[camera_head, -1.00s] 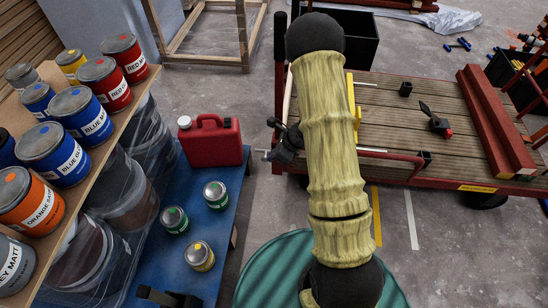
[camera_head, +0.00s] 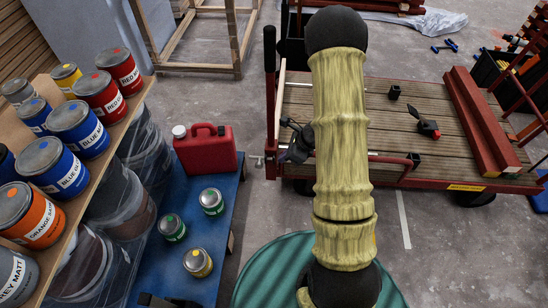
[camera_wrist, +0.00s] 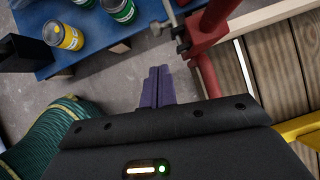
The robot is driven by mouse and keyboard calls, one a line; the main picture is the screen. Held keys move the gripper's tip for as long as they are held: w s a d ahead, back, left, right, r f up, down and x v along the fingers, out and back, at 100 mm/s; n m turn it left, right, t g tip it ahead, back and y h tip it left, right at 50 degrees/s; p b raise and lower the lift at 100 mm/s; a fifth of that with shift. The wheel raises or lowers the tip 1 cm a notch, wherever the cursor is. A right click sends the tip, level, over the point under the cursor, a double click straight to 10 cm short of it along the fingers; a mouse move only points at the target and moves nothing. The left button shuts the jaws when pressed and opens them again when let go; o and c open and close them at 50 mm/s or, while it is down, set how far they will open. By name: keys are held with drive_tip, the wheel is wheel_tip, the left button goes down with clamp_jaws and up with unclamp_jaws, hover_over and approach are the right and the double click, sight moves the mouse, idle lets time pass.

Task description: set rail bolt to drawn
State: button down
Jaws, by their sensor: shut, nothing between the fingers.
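The rail bolt appears to be the thin grey metal rod (camera_wrist: 168,20) beside the red post (camera_wrist: 212,22) in the wrist view. In the head view its end (camera_head: 257,159) seems to stick out left of the cart's corner. I cannot tell how far it is drawn. My gripper (camera_wrist: 158,72), with purple fingers, is shut and empty. It points towards the floor gap between the blue bench and the red rail, just short of the bolt and apart from it in the picture. In the head view the gripper is mostly hidden by my arm.
The plank-decked cart (camera_head: 372,120) carries red beams (camera_head: 483,120). A red rail (camera_head: 395,160) runs along its near side. The blue bench (camera_head: 226,225) at left holds a red can (camera_head: 207,150) and small tins. A green ribbed thing (camera_head: 270,275) lies in front. Floor shows between bench and cart.

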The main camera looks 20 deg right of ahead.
drive_tip(key=p+v, duration=0.2)
drive_tip(key=v, duration=0.3)
drive_tip(key=shift+s+r, duration=0.1)
drive_tip(key=shift+r, duration=0.3)
drive_tip(key=s+a+r+n+h+p, duration=0.1)
drive_tip(key=s+a+r+n+h, duration=0.2)
drive_tip(key=s+r+n, duration=0.55)
drive_tip(key=s+a+r+n+h, duration=0.2)
drive_tip(key=s+a+r+n, duration=0.2)
drive_tip(key=r+n, duration=0.8)
wheel_tip(320, 180, up, 35)
drive_tip(key=n+p, duration=0.3)
drive_tip(key=p, duration=3.5)
drive_tip(key=shift+n+g, duration=0.3)
drive_tip(key=shift+n, duration=0.05)
drive_tip(key=shift+w+d, duration=0.1)
